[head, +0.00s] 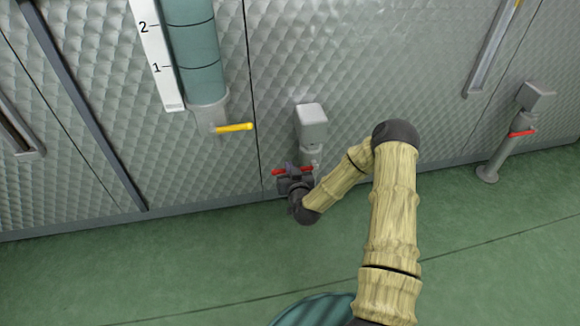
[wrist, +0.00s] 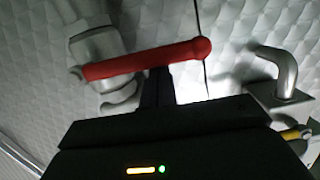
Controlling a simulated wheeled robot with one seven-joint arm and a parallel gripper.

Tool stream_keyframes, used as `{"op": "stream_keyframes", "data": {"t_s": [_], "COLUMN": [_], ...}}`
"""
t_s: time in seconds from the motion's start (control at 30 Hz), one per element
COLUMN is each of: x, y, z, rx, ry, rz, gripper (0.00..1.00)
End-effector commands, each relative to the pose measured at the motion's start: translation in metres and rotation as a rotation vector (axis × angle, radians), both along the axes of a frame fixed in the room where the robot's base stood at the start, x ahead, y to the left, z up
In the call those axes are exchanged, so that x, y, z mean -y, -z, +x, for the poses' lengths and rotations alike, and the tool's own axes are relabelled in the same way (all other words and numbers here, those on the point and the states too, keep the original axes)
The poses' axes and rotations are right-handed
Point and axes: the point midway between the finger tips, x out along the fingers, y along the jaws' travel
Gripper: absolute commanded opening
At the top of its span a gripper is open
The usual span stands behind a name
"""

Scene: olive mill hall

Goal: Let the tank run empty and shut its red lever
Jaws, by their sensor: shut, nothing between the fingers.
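A red lever (head: 279,171) sits on the drain pipe below a grey box (head: 312,125) on the quilted metal wall. It lies crosswise to the pipe. In the wrist view the red lever (wrist: 150,60) spans the upper middle, its round knob end to the right, beside the pale pipe fitting (wrist: 97,48). My gripper (head: 295,171) is at this lever, partly covering it. In the wrist view the shut fingers of my gripper (wrist: 157,88) reach up to the lever's underside; I cannot tell whether they touch. A gauge tube (head: 195,45) looks teal in its visible part; its top is out of view.
A yellow lever (head: 235,128) sits under the gauge tube, beside a white scale (head: 155,50) marked 1 and 2. A second drain pipe with another red lever (head: 522,133) stands at the right. The green floor (head: 130,270) is clear at the left.

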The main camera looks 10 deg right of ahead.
Motion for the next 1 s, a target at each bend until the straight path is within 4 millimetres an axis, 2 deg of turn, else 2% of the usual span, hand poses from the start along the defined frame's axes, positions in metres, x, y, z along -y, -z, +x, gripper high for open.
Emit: {"op": "stream_keyframes", "data": {"t_s": [0.33,0.63,1.0], "x": [0.0,-0.003,-0.002], "y": [0.001,0.016,0.022], "z": [-0.001,-0.005,-0.007], "rx": [0.0,-0.003,-0.016], "ry": [0.0,-0.002,-0.001], "rz": [-0.004,-0.09,-0.097], "gripper": [0.0,0.0,0.0]}}
